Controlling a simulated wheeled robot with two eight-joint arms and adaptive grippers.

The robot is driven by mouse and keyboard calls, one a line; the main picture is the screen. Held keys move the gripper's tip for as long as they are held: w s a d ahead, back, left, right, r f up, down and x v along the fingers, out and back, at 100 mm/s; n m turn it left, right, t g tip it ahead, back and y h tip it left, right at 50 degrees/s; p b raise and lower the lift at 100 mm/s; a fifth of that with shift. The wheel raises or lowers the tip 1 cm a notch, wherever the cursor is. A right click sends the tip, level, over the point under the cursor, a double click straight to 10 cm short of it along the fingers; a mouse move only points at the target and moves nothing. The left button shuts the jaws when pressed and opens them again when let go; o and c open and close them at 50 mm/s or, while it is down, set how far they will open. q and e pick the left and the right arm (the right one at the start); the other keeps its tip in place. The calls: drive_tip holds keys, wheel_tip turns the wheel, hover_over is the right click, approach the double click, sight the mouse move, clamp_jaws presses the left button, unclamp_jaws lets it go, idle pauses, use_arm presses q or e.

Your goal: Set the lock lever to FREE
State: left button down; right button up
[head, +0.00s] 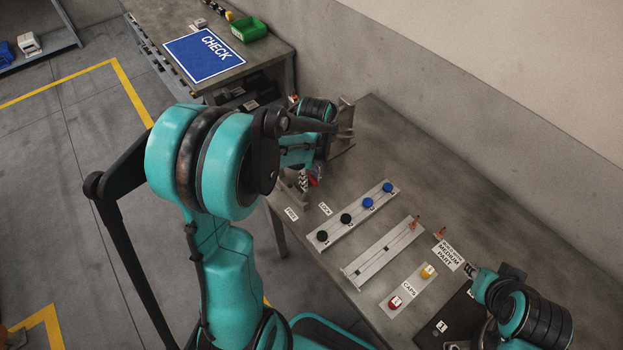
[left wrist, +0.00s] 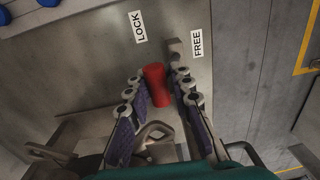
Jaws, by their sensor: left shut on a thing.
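The lock lever's red handle (left wrist: 157,88) stands between the two finger pads of my left gripper (left wrist: 156,78) in the left wrist view. The gripper is shut on it. The LOCK label (left wrist: 138,27) lies ahead to the left and the FREE label (left wrist: 197,43) ahead to the right; the handle's end lies between them, nearer the LOCK side. In the head view my left gripper (head: 309,180) is at the bench's left edge, mostly behind my arm, with only a bit of red showing. The FREE label (head: 291,213) and LOCK label (head: 325,208) lie just in front.
The bench (head: 405,150) carries a rail with black and blue knobs (head: 352,213), a second rail (head: 384,250) and a caps plate (head: 407,292). My right gripper (head: 472,269) is at the bench's right. A CHECK mat (head: 205,54) and green bin (head: 249,27) are on another table.

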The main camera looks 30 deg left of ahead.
use_arm(q)
drive_tip(key=s+t, duration=0.1)
drive_tip(key=s+t+h, duration=0.1)
drive_tip(key=shift+s+a+r+t, duration=0.1)
drive_tip(key=shift+a+r+t, duration=0.1)
drive_tip(key=shift+a+t, duration=0.2)
drive_tip(key=shift+s+a+f+t+h+b, duration=0.15)
drive_tip(key=shift+s+a+t+h+b, duration=0.2)
drive_tip(key=shift+s+t, duration=0.3)
drive_tip(key=shift+s+a+f+t+h+b, duration=0.1)
drive_tip(key=shift+s+a+t+h+b, duration=0.1)
drive_tip(key=shift+s+t+b, duration=0.35)
drive_tip(key=shift+s+a+f+t+h+b, duration=0.15)
drive_tip(key=shift+s+a+t+h+b, duration=0.15)
drive_tip(key=shift+s+t, duration=0.5)
drive_tip(key=shift+s+a+f, duration=0.1)
drive_tip(key=shift+s+f, duration=0.05)
drive_tip(key=shift+s, duration=0.05)
drive_tip(key=c, duration=1.3)
unclamp_jaws()
drive_tip(key=shift+s, duration=0.1)
drive_tip(key=v, duration=0.7)
drive_tip(key=shift+r, duration=0.3)
